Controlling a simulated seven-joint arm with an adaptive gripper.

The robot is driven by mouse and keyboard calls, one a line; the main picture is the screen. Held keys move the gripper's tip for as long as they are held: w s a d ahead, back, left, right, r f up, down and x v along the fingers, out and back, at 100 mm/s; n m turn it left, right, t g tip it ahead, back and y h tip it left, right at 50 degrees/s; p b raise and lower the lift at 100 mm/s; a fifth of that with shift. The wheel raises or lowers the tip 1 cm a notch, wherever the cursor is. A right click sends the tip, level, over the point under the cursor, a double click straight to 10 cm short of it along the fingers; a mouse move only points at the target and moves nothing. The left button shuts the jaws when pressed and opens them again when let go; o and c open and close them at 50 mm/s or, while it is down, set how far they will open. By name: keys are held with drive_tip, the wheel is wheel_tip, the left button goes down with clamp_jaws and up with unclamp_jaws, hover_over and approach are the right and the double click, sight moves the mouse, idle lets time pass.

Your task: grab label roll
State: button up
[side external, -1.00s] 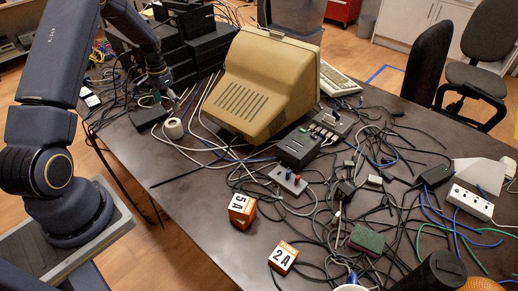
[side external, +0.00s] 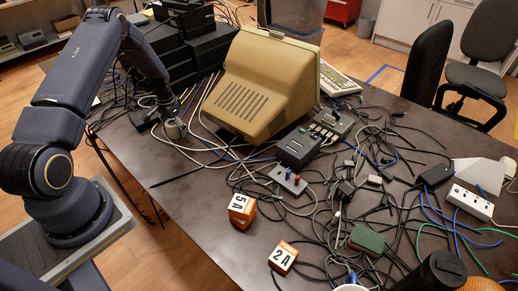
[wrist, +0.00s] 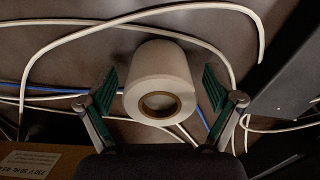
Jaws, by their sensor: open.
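The label roll (wrist: 158,70) is white with a brown core and lies on the dark table. In the wrist view it sits between the two green-padded fingers of my gripper (wrist: 159,92), with a gap on each side. My gripper is open around it and not closed on it. In the side view my gripper (side external: 174,120) is low over the table at the same spot. The label roll (side external: 175,131) shows there just under the fingers, partly hidden by them.
White and blue cables (wrist: 60,92) run around and under the roll. A beige monitor (side external: 262,85) stands to the right, and stacked black boxes (side external: 190,45) are behind. A brown box (wrist: 35,160) with a label is at the wrist view's lower left.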

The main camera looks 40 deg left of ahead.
drive_tip(key=shift+c, duration=0.3)
drive_tip(key=c, duration=1.3)
drive_tip(key=shift+r, duration=0.15)
